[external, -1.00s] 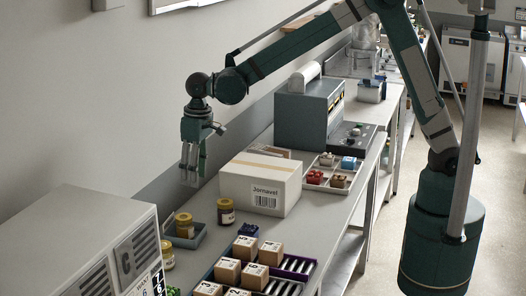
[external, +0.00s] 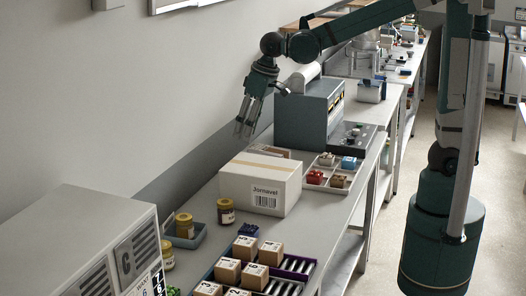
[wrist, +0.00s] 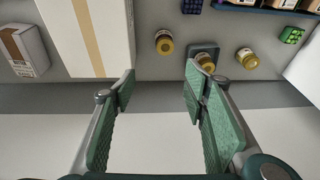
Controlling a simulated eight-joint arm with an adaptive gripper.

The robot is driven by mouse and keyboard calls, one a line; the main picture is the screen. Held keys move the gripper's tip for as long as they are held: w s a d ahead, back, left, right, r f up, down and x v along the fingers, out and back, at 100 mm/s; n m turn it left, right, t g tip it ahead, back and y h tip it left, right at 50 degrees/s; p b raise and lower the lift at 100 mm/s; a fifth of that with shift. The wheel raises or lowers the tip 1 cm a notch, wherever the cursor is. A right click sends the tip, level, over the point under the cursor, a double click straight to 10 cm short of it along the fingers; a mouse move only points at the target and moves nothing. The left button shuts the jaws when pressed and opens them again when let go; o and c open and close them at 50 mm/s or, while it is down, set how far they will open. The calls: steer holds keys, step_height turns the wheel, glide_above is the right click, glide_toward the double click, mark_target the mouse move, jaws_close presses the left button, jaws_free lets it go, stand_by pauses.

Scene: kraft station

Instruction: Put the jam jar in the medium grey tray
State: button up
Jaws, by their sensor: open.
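Jars with yellow-gold lids and dark contents stand on the bench. One jar (external: 226,212) stands on the bare bench beside the carton; it also shows in the wrist view (wrist: 163,42). A second jar (external: 184,226) stands in a small grey tray (external: 198,239), which also shows in the wrist view (wrist: 204,46). A third jar (external: 167,256) stands on the near side of the tray, partly hidden by the grey machine. Which one holds jam cannot be told. My gripper (external: 243,129) is open and empty, high near the wall beyond the carton, well away from the jars.
A large labelled carton (external: 262,184) stands beside the jars, with a dark machine (external: 305,115) behind it. A compartment tray of small boxes (external: 308,276) lies at the near right. A grey machine (external: 85,235) stands at the near left. Bare bench lies around the jars.

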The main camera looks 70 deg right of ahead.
steer(key=s+d+t, duration=0.1)
steer(key=s+d, duration=0.4)
steer(key=s, duration=0.3)
steer(key=s+d+t, duration=0.1)
steer(key=s+d, duration=0.3)
steer(key=s, duration=0.5)
steer(key=s+d+f+t, duration=0.1)
steer(key=s+d+t, duration=0.1)
steer(key=s+d, duration=0.3)
steer(key=s, duration=0.3)
steer(key=shift+s+d+h, duration=0.25)
steer(key=shift+d+h, duration=0.05)
steer(key=shift+d, duration=0.05)
